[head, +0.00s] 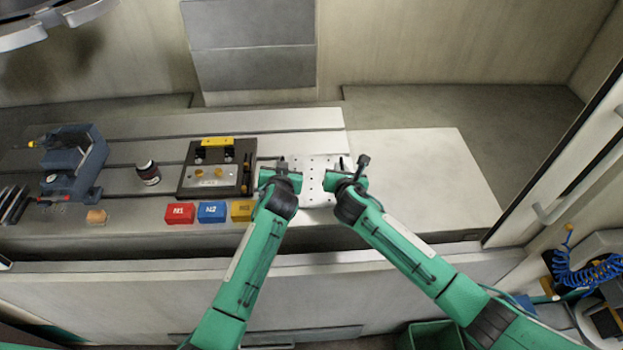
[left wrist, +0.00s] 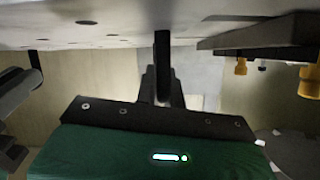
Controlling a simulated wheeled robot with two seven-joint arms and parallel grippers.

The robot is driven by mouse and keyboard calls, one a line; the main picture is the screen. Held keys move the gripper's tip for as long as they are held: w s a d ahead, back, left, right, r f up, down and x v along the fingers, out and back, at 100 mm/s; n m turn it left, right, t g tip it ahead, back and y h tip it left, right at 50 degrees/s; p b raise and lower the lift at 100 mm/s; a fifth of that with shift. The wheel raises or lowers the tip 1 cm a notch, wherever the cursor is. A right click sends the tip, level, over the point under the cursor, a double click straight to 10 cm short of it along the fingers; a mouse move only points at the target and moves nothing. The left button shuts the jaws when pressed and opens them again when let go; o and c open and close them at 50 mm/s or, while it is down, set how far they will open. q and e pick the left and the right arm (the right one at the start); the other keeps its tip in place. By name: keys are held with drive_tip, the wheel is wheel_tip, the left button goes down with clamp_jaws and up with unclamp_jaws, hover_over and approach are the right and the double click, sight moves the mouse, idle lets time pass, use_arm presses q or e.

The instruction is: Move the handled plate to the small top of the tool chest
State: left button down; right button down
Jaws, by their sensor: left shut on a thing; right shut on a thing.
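The handled plate (head: 318,178) is pale and flat with a pattern of dark holes. It lies between my two grippers at the right part of the machine table. My left gripper (head: 281,172) is shut on its left side, and my right gripper (head: 346,175) is shut on its right side. The grippers hide the handles. In the left wrist view the plate (left wrist: 75,30) spans the top edge, with my left gripper (left wrist: 162,70) just below it. I cannot tell whether the plate touches the table. I cannot make out the tool chest for certain.
A dark mould base (head: 184,183) stands close left of the plate. Red (head: 179,213), blue (head: 212,212) and yellow (head: 242,209) blocks line the front edge. A vise (head: 80,165) and jar (head: 148,173) are further left. Bare table (head: 430,170) lies right. A blue coiled hose (head: 588,275) is lower right.

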use_arm(q)
drive_tip(key=shift+r, duration=0.2)
use_arm(e)
drive_tip(key=shift+w+r, duration=0.1)
drive_tip(key=shift+r, duration=0.05)
